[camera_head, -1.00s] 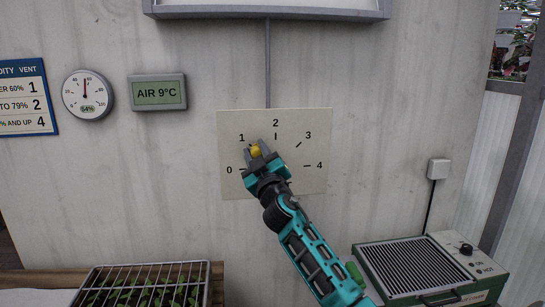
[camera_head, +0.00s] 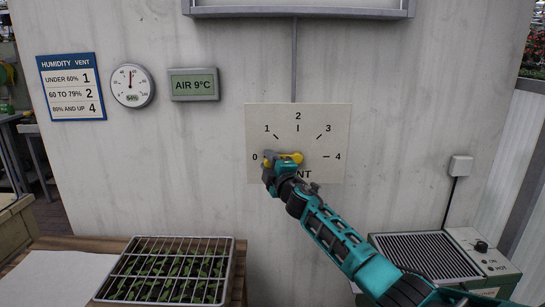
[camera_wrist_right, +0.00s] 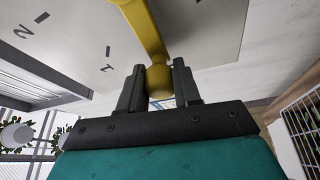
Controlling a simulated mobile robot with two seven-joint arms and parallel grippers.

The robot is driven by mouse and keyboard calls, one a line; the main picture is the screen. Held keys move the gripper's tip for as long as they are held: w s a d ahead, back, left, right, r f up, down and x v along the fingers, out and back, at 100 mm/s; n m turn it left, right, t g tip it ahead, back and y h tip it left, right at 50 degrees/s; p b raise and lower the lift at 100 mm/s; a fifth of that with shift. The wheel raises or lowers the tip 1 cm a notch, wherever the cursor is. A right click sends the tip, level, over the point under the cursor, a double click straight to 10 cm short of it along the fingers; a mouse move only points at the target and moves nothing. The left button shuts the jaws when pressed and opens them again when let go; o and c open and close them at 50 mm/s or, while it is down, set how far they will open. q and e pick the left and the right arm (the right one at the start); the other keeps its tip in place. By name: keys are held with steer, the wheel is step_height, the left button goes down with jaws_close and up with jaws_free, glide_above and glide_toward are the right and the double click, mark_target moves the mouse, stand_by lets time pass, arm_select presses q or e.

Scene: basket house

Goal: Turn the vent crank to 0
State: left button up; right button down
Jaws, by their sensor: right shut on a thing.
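The vent dial plate (camera_head: 330,118) is on the wall, marked 0 to 4. The yellow vent crank (camera_head: 290,158) lies nearly level across the plate, its handle end at the left by the 0 mark. My right gripper (camera_head: 268,158) is at that end. In the right wrist view, the two fingers (camera_wrist_right: 158,88) are closed around the yellow knob of the crank (camera_wrist_right: 150,30). My left gripper is not in view.
A humidity sign (camera_head: 72,88), a round gauge (camera_head: 132,86) and an air display reading 9°C (camera_head: 194,85) hang left of the plate. A seedling tray with a wire rack (camera_head: 165,270) is below left. A heater box (camera_head: 425,258) stands below right.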

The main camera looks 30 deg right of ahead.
steer(key=shift+f+n, duration=0.3)
stand_by(0.4)
steer(key=c, duration=0.8)
jaws_free()
steer(key=shift+s, duration=0.1)
steer(key=shift+s+p, duration=0.45)
steer(key=shift+s, duration=0.05)
steer(key=shift+s+a+f+p, duration=0.1)
steer(key=shift+s+a+f, duration=0.15)
steer(key=shift+s, duration=1.7)
steer(key=shift+s+a+f+p, duration=0.15)
steer(key=shift+s+a, duration=0.1)
steer(key=shift+s, duration=1.65)
steer(key=shift+s+a+f+p, duration=0.15)
steer(key=shift+s+a, duration=0.1)
steer(key=shift+s, duration=1.7)
